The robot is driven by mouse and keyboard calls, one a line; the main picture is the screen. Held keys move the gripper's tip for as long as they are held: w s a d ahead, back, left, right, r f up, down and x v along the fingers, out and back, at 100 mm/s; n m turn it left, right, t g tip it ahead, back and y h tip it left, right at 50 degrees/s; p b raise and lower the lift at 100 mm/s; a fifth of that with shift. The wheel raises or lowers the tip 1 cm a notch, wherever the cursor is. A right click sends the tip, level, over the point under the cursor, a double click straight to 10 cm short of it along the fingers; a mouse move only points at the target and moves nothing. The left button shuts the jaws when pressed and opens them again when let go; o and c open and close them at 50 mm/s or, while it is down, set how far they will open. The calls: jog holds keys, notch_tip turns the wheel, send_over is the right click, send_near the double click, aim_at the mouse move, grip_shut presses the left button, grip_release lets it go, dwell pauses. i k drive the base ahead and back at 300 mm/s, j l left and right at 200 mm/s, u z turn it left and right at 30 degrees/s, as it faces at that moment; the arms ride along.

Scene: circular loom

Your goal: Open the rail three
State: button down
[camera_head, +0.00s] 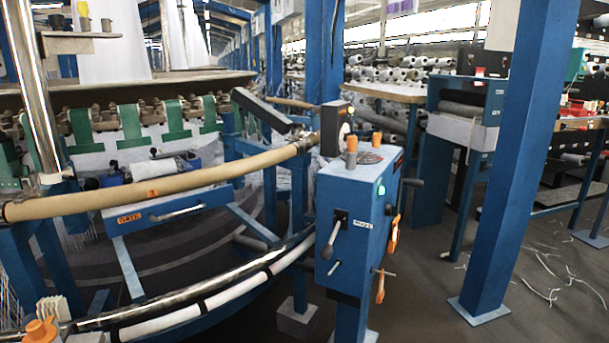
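A tan curved rail (170,184) crosses the front of the circular loom, from a blue post at the left to a black-faced block (334,128) by the blue control box (352,205). It is nearly level, with its right end higher in the picture, and seems to rest across the gap between the two. No readable mark shows that it is rail three. A shiny lower rail (200,297) with white sleeves curves below it. Behind is a blue panel (165,207) with an orange label and a silver handle. My gripper is not in view.
The control box carries levers, orange knobs and a green button (381,190). A thick blue column (510,160) stands on the floor at the right. Racks of spools (410,75) fill the back. Loose threads (550,275) lie on the otherwise open floor at right.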

aim_at(58, 206)
jog(key=u, duration=1.3)
jog(key=l+u, duration=0.1)
jog(key=u, duration=0.35)
jog(key=l+u, duration=0.1)
jog(key=u, duration=0.4)
jog(key=l+u, duration=0.1)
jog(key=u, duration=0.35)
jog(key=l+u, duration=0.1)
jog(key=u, duration=0.8)
jog(key=k+l+u, duration=0.1)
jog(key=u, duration=0.4)
jog(key=k+u, duration=0.1)
jog(key=u, duration=0.35)
jog(key=k+l+u, duration=0.2)
jog(key=k, duration=0.2)
jog(key=k+u, duration=0.2)
jog(key=k, duration=0.2)
jog(key=z, duration=0.4)
jog(key=l+z, duration=0.15)
jog(key=z, duration=0.2)
jog(key=k+l+z, duration=0.1)
jog(key=z, duration=0.65)
